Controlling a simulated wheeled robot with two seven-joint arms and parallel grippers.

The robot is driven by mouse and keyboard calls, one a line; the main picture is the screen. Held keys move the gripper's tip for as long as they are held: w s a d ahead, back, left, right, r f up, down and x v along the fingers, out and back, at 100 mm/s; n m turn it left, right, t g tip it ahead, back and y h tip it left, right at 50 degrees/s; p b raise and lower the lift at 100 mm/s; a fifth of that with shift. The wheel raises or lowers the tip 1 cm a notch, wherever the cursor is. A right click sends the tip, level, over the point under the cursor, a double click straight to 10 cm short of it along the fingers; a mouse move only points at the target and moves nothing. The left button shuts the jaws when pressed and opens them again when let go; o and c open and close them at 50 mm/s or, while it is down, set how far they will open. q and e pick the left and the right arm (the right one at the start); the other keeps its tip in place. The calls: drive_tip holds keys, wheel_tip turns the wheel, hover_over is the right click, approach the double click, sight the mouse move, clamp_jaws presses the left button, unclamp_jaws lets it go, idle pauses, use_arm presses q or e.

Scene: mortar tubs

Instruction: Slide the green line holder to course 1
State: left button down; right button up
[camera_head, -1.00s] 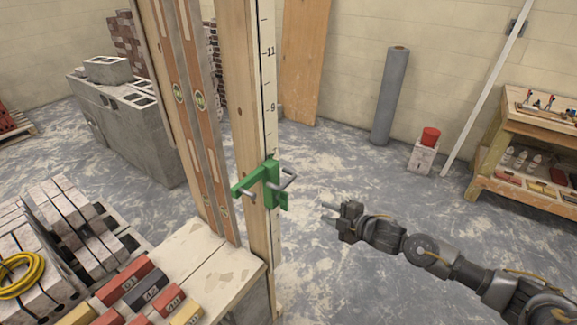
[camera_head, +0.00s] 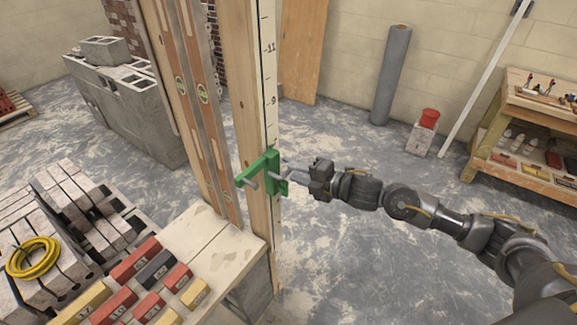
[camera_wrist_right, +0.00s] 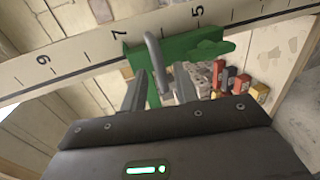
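The green line holder (camera_head: 271,172) is clamped on the numbered face of the upright wooden pole (camera_head: 268,80), below the 9 mark. In the right wrist view the green line holder (camera_wrist_right: 193,46) lies along the scale, between about the 7 and the 5, with its grey bent handle (camera_wrist_right: 152,50) toward me. My right gripper (camera_head: 289,172) is at the holder from the right. In the wrist view the gripper (camera_wrist_right: 168,85) has its fingers apart, with the handle between them; contact is not clear. Course 1 is not visible on the scale. My left gripper is not in view.
Numbered coloured bricks (camera_head: 150,283) lie on a bench (camera_head: 226,250) left of the pole's foot. Two long levels (camera_head: 190,90) lean beside the pole. Pavers with a yellow hose (camera_head: 33,257) stand at lower left.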

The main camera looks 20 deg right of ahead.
sight(289, 171)
drive_tip(key=shift+p+x, duration=0.35)
drive_tip(key=shift+x, duration=1.25)
clamp_jaws()
